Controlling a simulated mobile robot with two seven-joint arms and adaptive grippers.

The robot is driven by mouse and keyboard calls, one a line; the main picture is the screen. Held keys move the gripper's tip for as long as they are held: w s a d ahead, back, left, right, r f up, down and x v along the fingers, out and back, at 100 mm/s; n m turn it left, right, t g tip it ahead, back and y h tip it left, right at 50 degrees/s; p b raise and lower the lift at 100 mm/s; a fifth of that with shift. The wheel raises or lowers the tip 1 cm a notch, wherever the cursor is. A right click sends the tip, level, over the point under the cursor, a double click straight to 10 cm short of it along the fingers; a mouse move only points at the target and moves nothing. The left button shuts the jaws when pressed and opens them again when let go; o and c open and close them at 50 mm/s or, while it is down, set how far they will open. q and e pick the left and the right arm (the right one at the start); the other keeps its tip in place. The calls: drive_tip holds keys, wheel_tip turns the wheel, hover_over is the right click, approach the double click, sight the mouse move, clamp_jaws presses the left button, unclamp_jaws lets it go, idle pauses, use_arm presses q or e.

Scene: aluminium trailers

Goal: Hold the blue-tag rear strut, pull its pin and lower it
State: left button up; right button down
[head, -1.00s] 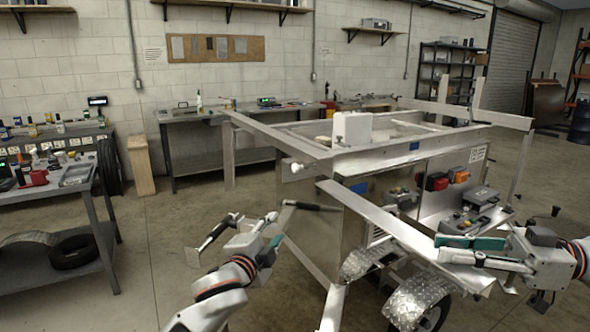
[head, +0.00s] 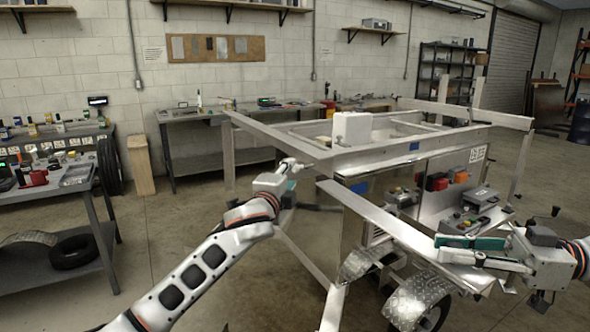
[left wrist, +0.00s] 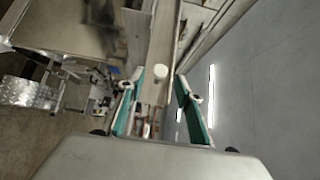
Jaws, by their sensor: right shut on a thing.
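The rear strut (head: 385,222) is a long flat aluminium bar running from the trailer's near corner down to the right. A blue tag (head: 360,187) shows on the trailer just behind its upper end. My right gripper (head: 467,250) is shut on the strut towards its lower right end. My left gripper (head: 291,173) is at the trailer's near left corner. In the left wrist view its green-padded fingers are open, with the pin's round white knob (left wrist: 160,72) showing in the gap between the tips. Contact cannot be seen. In the head view the gripper hides the knob.
A fender (head: 418,300) lies below the strut. A workbench (head: 90,190) stands at left, with open floor between.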

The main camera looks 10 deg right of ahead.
sight(294, 169)
use_arm(q)
drive_tip(key=shift+x, duration=2.9)
drive_tip(key=shift+a, duration=0.1)
clamp_jaws()
